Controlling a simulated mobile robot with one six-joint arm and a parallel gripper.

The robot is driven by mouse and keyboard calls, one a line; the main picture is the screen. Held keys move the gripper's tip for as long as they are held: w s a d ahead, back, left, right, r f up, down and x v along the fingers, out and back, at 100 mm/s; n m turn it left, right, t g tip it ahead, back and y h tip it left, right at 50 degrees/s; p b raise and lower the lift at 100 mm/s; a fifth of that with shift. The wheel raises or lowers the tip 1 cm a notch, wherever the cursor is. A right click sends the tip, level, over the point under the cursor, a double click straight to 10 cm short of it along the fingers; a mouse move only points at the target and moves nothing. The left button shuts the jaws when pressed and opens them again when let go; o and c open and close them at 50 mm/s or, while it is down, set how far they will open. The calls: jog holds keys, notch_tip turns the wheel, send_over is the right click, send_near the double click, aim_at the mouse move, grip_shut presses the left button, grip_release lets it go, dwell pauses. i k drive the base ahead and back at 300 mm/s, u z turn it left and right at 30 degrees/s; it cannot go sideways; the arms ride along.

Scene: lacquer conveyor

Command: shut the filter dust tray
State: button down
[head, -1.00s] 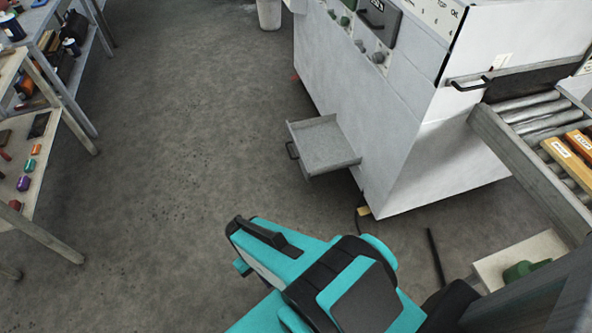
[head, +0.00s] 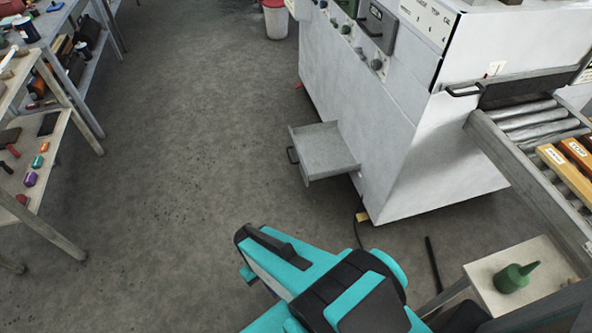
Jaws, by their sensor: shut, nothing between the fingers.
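The filter dust tray (head: 325,152) is a shallow grey metal tray low on the left face of the white machine (head: 385,130). It is pulled out and sticks out to the left, just above the floor. Its small dark handle (head: 292,155) is on the outer left edge. The inside of the tray looks grey, with no loose object in it. My teal and black arm is in the foreground below the tray, apart from it in the picture. My gripper's fingers do not show.
Shelving with tools (head: 45,135) stands at the left. A roller conveyor (head: 525,125) bearing labelled bars runs along the right. The grey floor left of the tray is clear.

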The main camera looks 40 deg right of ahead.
aim_at(320, 150)
jog(key=z, duration=0.1)
jog(key=i, duration=0.95)
jog(key=u, duration=0.05)
